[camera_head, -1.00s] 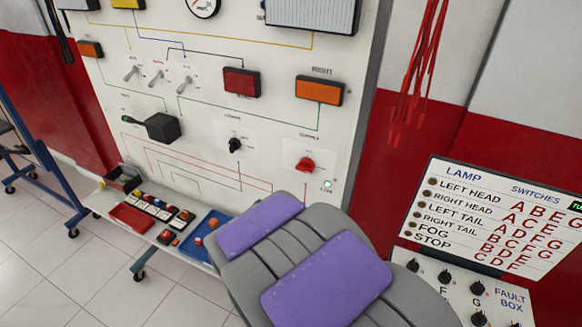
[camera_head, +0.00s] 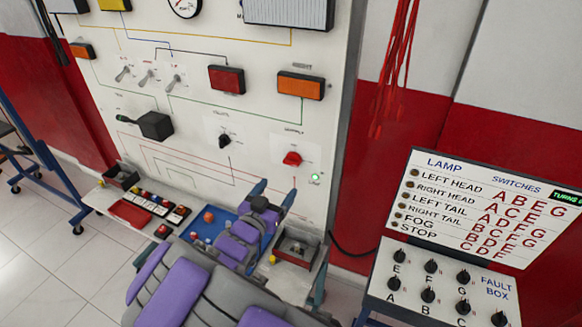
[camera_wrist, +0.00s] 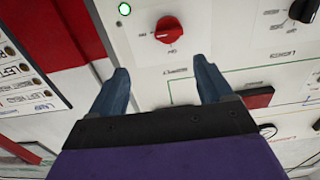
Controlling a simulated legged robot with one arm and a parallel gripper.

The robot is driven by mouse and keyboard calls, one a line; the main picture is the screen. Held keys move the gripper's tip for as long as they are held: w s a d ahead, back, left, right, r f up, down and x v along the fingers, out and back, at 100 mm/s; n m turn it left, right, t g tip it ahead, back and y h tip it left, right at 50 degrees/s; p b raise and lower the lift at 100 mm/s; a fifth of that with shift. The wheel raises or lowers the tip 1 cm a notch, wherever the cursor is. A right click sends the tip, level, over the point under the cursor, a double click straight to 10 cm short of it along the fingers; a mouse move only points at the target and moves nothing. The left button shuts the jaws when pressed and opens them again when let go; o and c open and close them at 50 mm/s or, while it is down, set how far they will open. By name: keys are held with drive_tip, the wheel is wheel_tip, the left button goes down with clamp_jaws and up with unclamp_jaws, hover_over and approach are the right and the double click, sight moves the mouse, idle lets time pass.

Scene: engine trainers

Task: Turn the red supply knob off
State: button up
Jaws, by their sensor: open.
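The red supply knob (camera_head: 292,159) sits low on the right of the white upright panel (camera_head: 270,125). A lit green lamp (camera_head: 315,177) is below and right of it. My gripper (camera_head: 275,192) is open and empty, below and a little left of the knob in the head view. In the wrist view the panel shows turned over, and the red knob (camera_wrist: 169,29) lies beyond the two blue fingers of my gripper (camera_wrist: 162,82), apart from them. The knob's small end-position labels are too blurred to read.
A black knob (camera_head: 223,140) is left of the red one. A shelf with a blue tray (camera_head: 205,226) and small parts lies below the panel. A fault box (camera_head: 440,285) with several black knobs stands at the right, under a lamp chart (camera_head: 485,205). Red cables (camera_head: 395,80) hang nearby.

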sight(292, 164)
drive_tip(key=b+x, duration=0.1)
drive_tip(key=x, duration=1)
drive_tip(key=shift+w+a+f+b, duration=0.15)
drive_tip(key=shift+w+a+b, duration=0.05)
drive_tip(key=shift+b, duration=0.15)
drive_tip(key=shift+w, duration=0.15)
drive_tip(key=shift+w+a+f, duration=0.1)
drive_tip(key=shift+w+a, duration=0.05)
drive_tip(key=shift+a, duration=1.05)
drive_tip(key=shift+d, duration=1)
drive_tip(key=c, duration=0.5)
drive_tip(key=shift+a, duration=0.45)
drive_tip(key=c, duration=0.5)
drive_tip(key=shift+d, duration=0.1)
drive_tip(key=shift+c, duration=0.2)
